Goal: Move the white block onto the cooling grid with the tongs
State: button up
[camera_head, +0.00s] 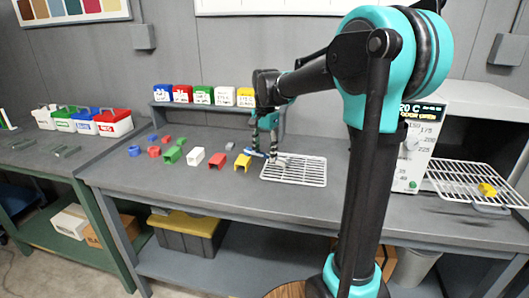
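The white block (195,157) lies on the grey bench among coloured blocks, left of the cooling grid. The cooling grid (302,181) is a white wire rack lying on the bench, with no block visible on it. My gripper (265,151) points down at the grid's back left corner, well to the right of the white block. A small blue and pale item (254,154), apparently part of the tongs, shows at its fingertips. The fingers look apart, but whether they grip the tongs is too small to tell.
Red, green, yellow and blue blocks lie around the white block; a yellow one (242,162) is between it and the grid. Coloured boxes (203,95) stand on a back shelf. An oven (414,155) stands right, beside a wire rack (455,178) holding a yellow piece (487,189).

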notch_tip(320, 180, up, 8)
dwell(1.4)
jog(key=shift+c, duration=0.8)
